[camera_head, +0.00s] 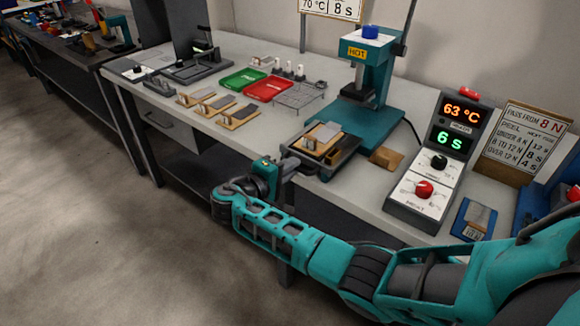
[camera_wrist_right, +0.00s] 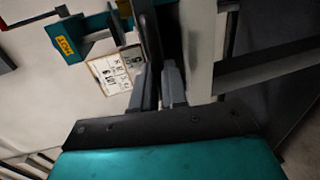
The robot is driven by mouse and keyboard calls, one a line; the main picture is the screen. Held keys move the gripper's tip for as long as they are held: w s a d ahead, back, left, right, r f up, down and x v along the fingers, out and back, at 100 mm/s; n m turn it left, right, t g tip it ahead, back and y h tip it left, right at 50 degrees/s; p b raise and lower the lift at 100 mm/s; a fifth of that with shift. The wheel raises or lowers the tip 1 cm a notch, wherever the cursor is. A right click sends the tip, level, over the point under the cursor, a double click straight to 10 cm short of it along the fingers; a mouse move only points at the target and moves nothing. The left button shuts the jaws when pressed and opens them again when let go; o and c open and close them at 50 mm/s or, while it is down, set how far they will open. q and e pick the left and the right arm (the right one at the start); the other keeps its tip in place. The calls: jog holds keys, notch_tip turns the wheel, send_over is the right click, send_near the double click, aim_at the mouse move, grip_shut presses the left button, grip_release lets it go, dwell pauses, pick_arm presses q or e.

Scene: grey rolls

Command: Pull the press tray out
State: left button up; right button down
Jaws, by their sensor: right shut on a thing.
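The press (camera_head: 362,85) is teal with a blue knob on top and a yellow HOT label; part of it also shows in the right wrist view (camera_wrist_right: 75,42). The press tray (camera_head: 338,158) is dark, sits in front of the press base near the table's front edge, and carries a wooden piece with a grey roll sample (camera_head: 323,136). My right gripper (camera_head: 284,168) is at the tray's front left side, shut on what appears to be its handle. In the right wrist view the fingers (camera_wrist_right: 158,88) are close together; the exact grip is hard to see. My left gripper is not in view.
The control box (camera_head: 437,165) reads 63 °C and 6 s, right of the press. Left of the press are a wire rack (camera_head: 300,96), a red tray (camera_head: 268,89), a green tray (camera_head: 243,79) and several wooden pieces. Open floor lies in front of the table.

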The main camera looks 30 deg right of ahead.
jog(key=c, duration=1.2)
grip_release()
jog(key=v, duration=1.3)
jog(key=shift+s, duration=0.1)
